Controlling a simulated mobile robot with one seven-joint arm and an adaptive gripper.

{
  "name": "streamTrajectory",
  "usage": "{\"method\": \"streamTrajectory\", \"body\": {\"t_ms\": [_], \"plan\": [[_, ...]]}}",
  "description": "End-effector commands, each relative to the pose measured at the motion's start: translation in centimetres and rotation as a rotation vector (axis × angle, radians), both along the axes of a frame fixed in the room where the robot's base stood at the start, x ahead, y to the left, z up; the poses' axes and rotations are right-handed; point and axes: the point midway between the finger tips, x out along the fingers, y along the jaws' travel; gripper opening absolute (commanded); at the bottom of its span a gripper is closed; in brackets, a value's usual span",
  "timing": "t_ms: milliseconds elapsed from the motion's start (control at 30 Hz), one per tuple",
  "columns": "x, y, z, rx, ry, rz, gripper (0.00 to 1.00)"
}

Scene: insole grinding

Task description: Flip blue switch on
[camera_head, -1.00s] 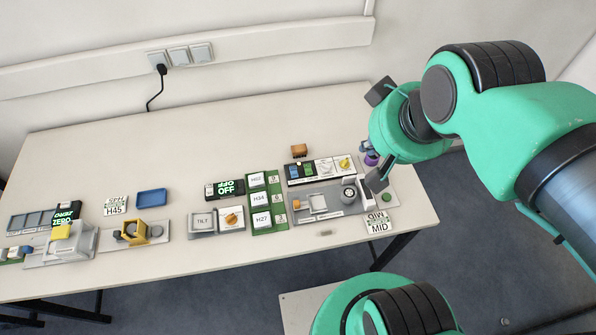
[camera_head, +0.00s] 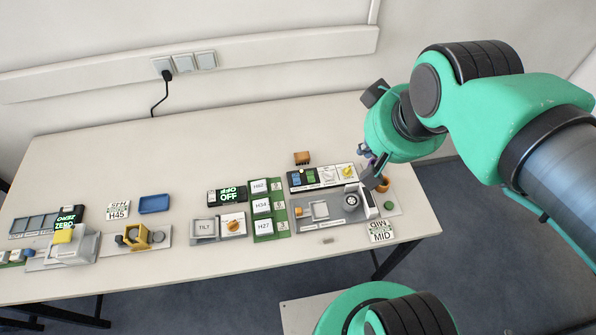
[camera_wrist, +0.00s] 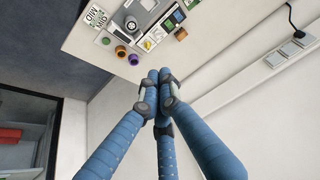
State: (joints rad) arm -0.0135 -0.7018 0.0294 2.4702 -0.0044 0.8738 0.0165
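The blue switch (camera_head: 296,178) is a small rocker on a black and white panel (camera_head: 336,183) at the right part of the table. It sits left of a green switch (camera_head: 310,176). Its on or off position is too small to tell. My gripper (camera_head: 367,153) hangs at the panel's right end, to the right of the blue switch and apart from it. In the wrist view my gripper's blue fingers (camera_wrist: 159,76) come together at their tips with nothing between them.
A yellow knob (camera_head: 349,171) sits at the panel's right end. A grey plate with a dial (camera_head: 351,200) lies in front. An orange ring (camera_head: 383,185) stands below my gripper. A brown block (camera_head: 302,158) is behind the panel. The table's back area is clear.

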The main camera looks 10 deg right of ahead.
Motion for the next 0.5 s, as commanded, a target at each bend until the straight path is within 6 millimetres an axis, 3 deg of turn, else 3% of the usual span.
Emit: {"method": "streamTrajectory", "body": {"t_ms": [500], "plan": [[8.6,2.1,-5.0,0.007,0.101,-0.001,0.0]]}}
